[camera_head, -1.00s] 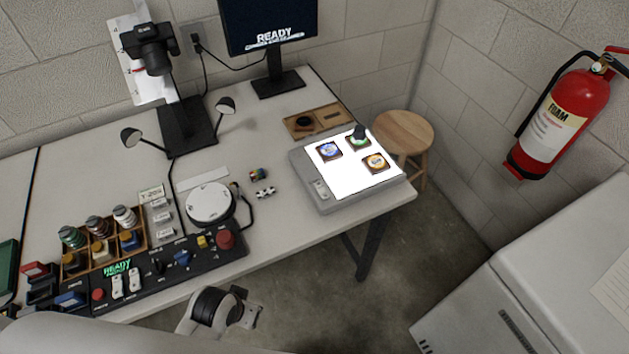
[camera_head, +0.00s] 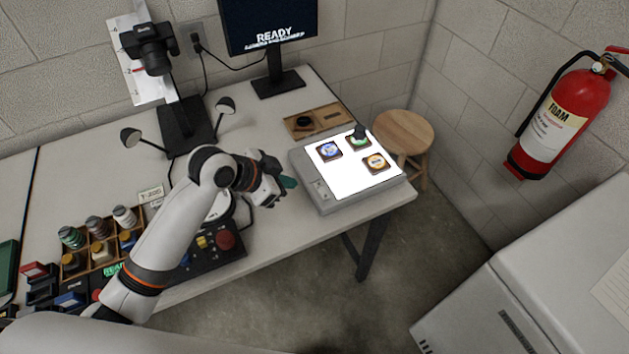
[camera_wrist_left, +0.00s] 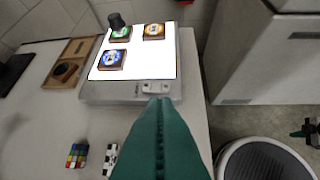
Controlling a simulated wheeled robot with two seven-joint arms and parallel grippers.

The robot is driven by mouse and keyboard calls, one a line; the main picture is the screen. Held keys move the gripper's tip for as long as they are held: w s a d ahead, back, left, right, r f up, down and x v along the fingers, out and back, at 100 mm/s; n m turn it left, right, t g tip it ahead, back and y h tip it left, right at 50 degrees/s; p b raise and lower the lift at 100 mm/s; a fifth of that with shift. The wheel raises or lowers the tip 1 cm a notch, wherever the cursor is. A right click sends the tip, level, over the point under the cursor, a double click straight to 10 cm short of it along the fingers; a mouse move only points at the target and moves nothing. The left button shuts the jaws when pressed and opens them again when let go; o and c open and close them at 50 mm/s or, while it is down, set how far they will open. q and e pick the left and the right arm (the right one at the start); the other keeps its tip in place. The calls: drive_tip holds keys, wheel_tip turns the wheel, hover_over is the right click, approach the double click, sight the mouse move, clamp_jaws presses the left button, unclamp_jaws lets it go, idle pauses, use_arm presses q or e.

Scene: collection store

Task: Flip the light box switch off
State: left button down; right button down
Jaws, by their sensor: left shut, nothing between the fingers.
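The light box (camera_head: 327,202) sits near the right end of the table, its top panel glowing white. Its switch (camera_head: 322,190) is on the left part of the near frame edge; in the left wrist view the switch (camera_wrist_left: 155,87) shows just beyond the fingertips. My left gripper (camera_head: 291,183) is shut and empty, a short way left of the switch in the head view. Its green fingers (camera_wrist_left: 160,103) fill the lower middle of the wrist view, and whether they touch the box cannot be told. My right gripper is not in view.
Several framed slides and a dark loupe (camera_head: 361,132) are on the glowing panel. A wooden tray (camera_head: 303,124) lies behind the box. A small colour cube (camera_wrist_left: 76,156) and a black-and-white piece (camera_wrist_left: 111,158) lie on the table. A stool (camera_head: 405,133) stands beyond the table's right end.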

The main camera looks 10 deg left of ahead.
use_arm(q)
drive_tip(key=shift+w+r+m+h, duration=0.3)
drive_tip(key=shift+w+r+m, duration=0.1)
drive_tip(key=shift+w+r, duration=0.65)
drive_tip(key=shift+w+f, duration=0.1)
drive_tip(key=shift+f, duration=0.05)
hover_over(323, 184)
drive_tip(key=s+a, duration=0.1)
drive_tip(key=s, duration=0.1)
drive_tip(key=f, duration=0.3)
drive_tip(key=f+p, duration=0.1)
drive_tip(key=f, duration=0.3)
drive_tip(key=shift+s+a, duration=0.15)
drive_tip(key=shift+s, duration=0.05)
drive_tip(key=shift+w+a+f, duration=0.1)
drive_tip(key=shift+f, duration=0.55)
drive_tip(key=shift+w+a+f, duration=0.1)
drive_tip(key=shift+f, duration=0.5)
drive_tip(key=shift+a+f, duration=0.1)
drive_tip(key=shift+f, duration=0.6)
drive_tip(key=shift+f, duration=0.1)
